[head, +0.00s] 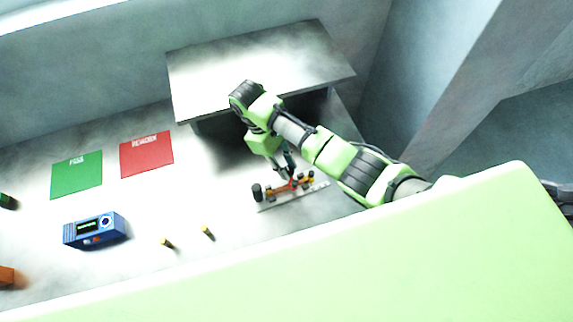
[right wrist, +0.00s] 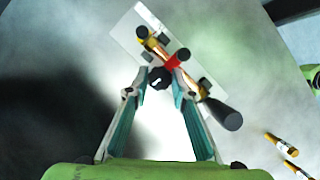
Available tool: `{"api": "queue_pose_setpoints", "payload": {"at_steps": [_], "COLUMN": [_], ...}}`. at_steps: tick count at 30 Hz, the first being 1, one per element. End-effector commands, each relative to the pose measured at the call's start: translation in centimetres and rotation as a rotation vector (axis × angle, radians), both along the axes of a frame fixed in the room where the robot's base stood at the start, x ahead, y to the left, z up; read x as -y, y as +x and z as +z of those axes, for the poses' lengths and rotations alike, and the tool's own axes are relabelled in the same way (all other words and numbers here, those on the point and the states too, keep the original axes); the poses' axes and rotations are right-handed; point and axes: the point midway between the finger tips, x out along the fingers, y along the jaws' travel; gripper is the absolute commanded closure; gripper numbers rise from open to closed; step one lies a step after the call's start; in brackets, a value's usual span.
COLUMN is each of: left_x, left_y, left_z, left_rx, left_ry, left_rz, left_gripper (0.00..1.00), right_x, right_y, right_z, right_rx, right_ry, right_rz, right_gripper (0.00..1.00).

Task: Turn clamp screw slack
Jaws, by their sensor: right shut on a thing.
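The clamp screw shows as a black faceted knob (right wrist: 160,78) in the right wrist view, beside a red clamp part (right wrist: 172,62). The red part sits across a brass-coloured rod assembly with a black cylindrical end (right wrist: 222,114) on a pale plate (right wrist: 125,27). In the head view the assembly's black end (head: 257,192) lies at its left. My right gripper (right wrist: 159,76) has its fingertips on both sides of the knob and is shut on it. In the head view my right gripper (head: 289,172) reaches down to the assembly and partly hides it. My left gripper is not in view.
A raised grey shelf (head: 260,65) stands behind. A green mat (head: 77,175) and a red mat (head: 146,155) lie left of it. A blue device (head: 94,230) stands front left.

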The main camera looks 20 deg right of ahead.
Motion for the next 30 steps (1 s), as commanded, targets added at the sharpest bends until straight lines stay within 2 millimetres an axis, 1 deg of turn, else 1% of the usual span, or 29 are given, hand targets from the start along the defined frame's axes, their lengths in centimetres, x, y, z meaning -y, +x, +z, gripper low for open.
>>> {"api": "queue_pose_setpoints", "payload": {"at_steps": [6,18,19,21,30], "left_x": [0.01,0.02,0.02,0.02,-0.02], "left_y": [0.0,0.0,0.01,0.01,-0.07], "left_z": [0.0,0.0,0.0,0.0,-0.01], "left_rx": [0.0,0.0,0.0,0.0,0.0], "left_ry": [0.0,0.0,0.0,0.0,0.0], "left_rz": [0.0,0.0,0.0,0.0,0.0], "left_gripper": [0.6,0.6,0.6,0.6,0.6], "right_x": [0.01,0.02,0.02,0.02,0.0], "right_y": [-0.01,-0.02,-0.02,-0.02,0.0], "right_z": [0.01,0.0,0.0,0.0,0.01], "right_rx": [0.0,0.0,0.0,0.001,0.0], "right_ry": [0.0,0.0,0.0,-0.001,0.0], "right_rz": [0.039,0.043,0.043,0.043,0.042], "right_gripper": [0.99,0.99,0.75,0.61,0.61]}}
